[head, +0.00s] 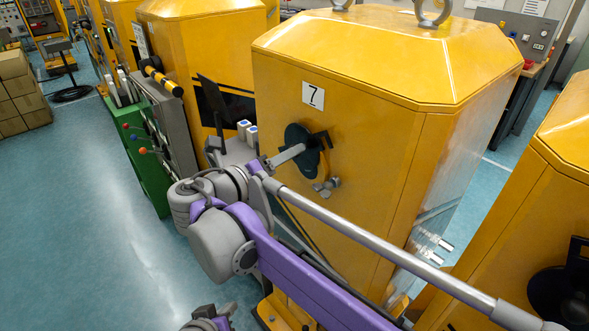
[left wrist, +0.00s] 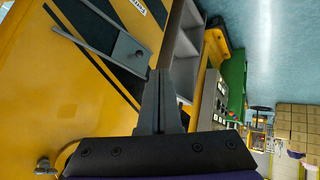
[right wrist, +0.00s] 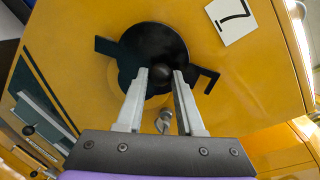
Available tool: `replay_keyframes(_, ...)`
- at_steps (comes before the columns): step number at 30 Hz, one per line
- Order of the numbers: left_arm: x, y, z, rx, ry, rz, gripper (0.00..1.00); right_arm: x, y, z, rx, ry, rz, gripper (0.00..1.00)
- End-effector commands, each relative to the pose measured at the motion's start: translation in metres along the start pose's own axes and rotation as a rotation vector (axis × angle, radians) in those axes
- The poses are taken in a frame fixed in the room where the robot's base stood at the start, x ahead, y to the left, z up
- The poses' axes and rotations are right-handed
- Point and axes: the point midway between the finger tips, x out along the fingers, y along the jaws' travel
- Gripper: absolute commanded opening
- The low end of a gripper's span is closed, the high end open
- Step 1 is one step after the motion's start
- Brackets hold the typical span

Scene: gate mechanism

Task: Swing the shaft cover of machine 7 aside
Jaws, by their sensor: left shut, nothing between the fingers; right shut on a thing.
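Machine 7 (head: 345,110) is a yellow cabinet with a white "7" plate (head: 313,95). The shaft cover (head: 318,160) is a dark round plate with side tabs on its front; it fills the middle of the right wrist view (right wrist: 135,45). My right gripper (head: 303,149) is at the cover, and its fingers (right wrist: 161,75) close around the dark round knob (right wrist: 161,72) on it. A metal stub (right wrist: 165,122) shows just below the cover. My left gripper (head: 207,311) is low at the bottom edge; its fingers (left wrist: 158,73) are shut and empty.
A grey cabinet with coloured levers (head: 150,140) and another yellow machine (head: 195,50) stand to the left. A yellow machine with a dark cover (head: 565,290) stands at the right. Stacked boxes (head: 18,90) are far left. The blue floor (head: 75,220) at left is clear.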

Motion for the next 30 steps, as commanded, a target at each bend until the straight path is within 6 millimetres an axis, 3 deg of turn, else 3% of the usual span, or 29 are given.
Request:
replay_keyframes(1, 0.008, 0.028, -0.019, -0.064, 0.07, 0.079, 0.0, 0.0, -0.001, 0.001, 0.0, -0.001, -0.001, 0.0)
replay_keyframes(6, 0.017, 0.11, -0.078, -0.358, 0.29, 0.356, 0.0, 0.0, 0.0, 0.001, 0.0, -0.001, -0.001, 0.0)
replay_keyframes(12, 0.004, 0.182, -0.127, -0.762, 0.468, 0.689, 0.0, 0.0, 0.0, 0.001, 0.001, -0.001, -0.001, 0.0)
replay_keyframes(15, -0.006, 0.204, -0.141, -0.979, 0.53, 0.849, 0.0, 0.0, 0.0, 0.001, 0.001, -0.001, -0.001, 0.0)
replay_keyframes(21, -0.023, 0.224, -0.142, -1.421, 0.623, 1.136, 0.0, 0.0, 0.0, 0.001, 0.0, -0.001, 0.0, 0.0)
replay_keyframes(30, -0.031, 0.216, -0.11, -1.852, 0.715, 1.373, 0.0, 0.0, 0.0, 0.0, 0.0, -0.001, 0.0, 0.0)
